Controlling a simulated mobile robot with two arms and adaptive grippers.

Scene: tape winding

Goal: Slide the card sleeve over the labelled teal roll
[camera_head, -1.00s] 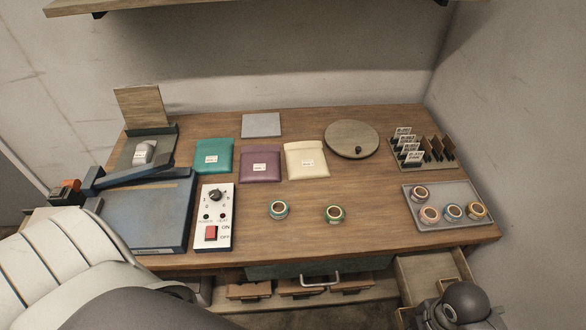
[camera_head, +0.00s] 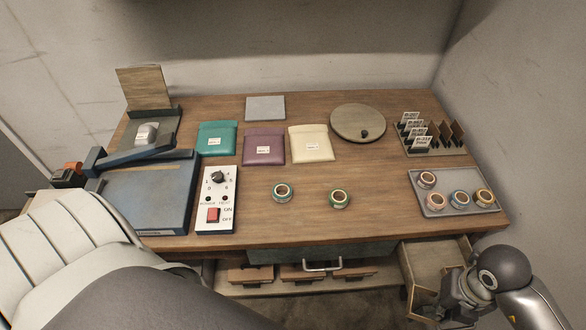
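Two small tape rolls stand on the middle of the table. The left one (camera_head: 283,192) looks teal and the right one (camera_head: 339,199) greener; no label can be read on either. A rack (camera_head: 433,152) at the back right holds white printed cards and brown pieces; I cannot tell whether one is the card sleeve. My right gripper (camera_head: 432,307) is low at the lower right, by the open drawer (camera_head: 423,262). Its fingers are too small and dark to read. My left arm fills the lower left, and its gripper is out of view.
A grey tray (camera_head: 490,200) at right holds several rolls. Teal (camera_head: 216,135), purple (camera_head: 263,143) and cream (camera_head: 311,142) pouches lie behind the loose rolls. A switch box (camera_head: 218,190), a blue machine (camera_head: 148,203) and a round turntable (camera_head: 359,120) also stand here. Bare table surrounds the loose rolls.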

